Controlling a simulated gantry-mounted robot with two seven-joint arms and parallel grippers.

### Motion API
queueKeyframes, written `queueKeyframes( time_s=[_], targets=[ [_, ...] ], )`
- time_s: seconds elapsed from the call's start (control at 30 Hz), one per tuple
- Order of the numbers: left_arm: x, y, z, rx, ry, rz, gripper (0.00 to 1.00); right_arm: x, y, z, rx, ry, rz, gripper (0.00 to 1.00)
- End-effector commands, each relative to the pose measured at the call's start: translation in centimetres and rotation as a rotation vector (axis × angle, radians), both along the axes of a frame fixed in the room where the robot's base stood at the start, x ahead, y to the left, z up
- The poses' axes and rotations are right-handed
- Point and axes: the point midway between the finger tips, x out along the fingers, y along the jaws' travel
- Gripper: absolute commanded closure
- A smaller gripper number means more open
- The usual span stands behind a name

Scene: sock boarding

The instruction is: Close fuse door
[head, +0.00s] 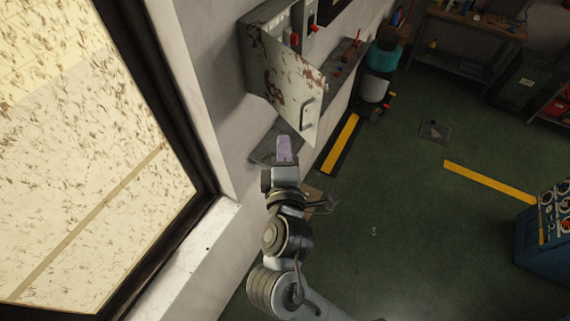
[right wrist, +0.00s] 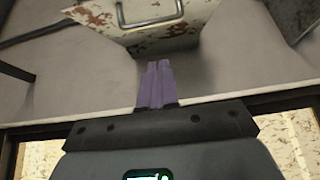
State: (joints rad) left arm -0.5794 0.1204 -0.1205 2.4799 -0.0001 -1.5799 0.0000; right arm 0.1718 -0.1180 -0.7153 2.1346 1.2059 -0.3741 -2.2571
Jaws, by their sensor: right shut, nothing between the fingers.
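The fuse box door (head: 289,91) is a white metal panel with rusty patches. It stands open, swung out from the fuse box (head: 256,45) on the wall at the top of the head view. A handle (head: 308,113) sits near its lower free corner. In the right wrist view the door (right wrist: 133,14) and its handle (right wrist: 150,17) show at the top. My right gripper (head: 284,142), with purple fingers, is below and just left of the door's lower corner. Its fingers (right wrist: 158,70) are together and empty, apart from the door. My left gripper is not in view.
Red switches (head: 294,39) show inside the box. A window (head: 85,150) fills the left side. A teal and grey machine (head: 375,85) stands beyond the door. A blue cabinet (head: 545,230) is at the right. The green floor (head: 420,210) between is mostly clear.

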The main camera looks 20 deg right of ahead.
Motion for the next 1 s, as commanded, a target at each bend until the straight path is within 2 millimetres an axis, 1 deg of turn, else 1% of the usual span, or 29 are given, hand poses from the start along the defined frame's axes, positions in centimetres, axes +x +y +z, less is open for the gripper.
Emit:
queueKeyframes(
  time_s=[0.03,0.1,0.2,0.4,0.6,1.0],
  targets=[
    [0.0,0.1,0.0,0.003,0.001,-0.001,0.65,0.9,-0.3,0.1,-0.004,-0.001,0.000,1.00],
    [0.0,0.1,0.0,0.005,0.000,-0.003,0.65,2.0,-0.7,0.0,-0.002,0.000,-0.001,1.00],
    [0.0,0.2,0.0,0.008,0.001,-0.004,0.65,2.4,-2.1,0.0,-0.002,0.000,0.000,1.00],
    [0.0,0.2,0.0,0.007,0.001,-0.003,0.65,3.2,-3.7,-0.1,-0.002,0.001,0.001,1.00],
    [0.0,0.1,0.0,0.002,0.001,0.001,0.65,3.4,-4.1,-0.1,0.000,0.001,0.001,1.00],
    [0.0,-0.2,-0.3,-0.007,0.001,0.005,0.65,3.5,-4.3,-0.2,0.002,-0.002,0.009,1.00]
  ],
)
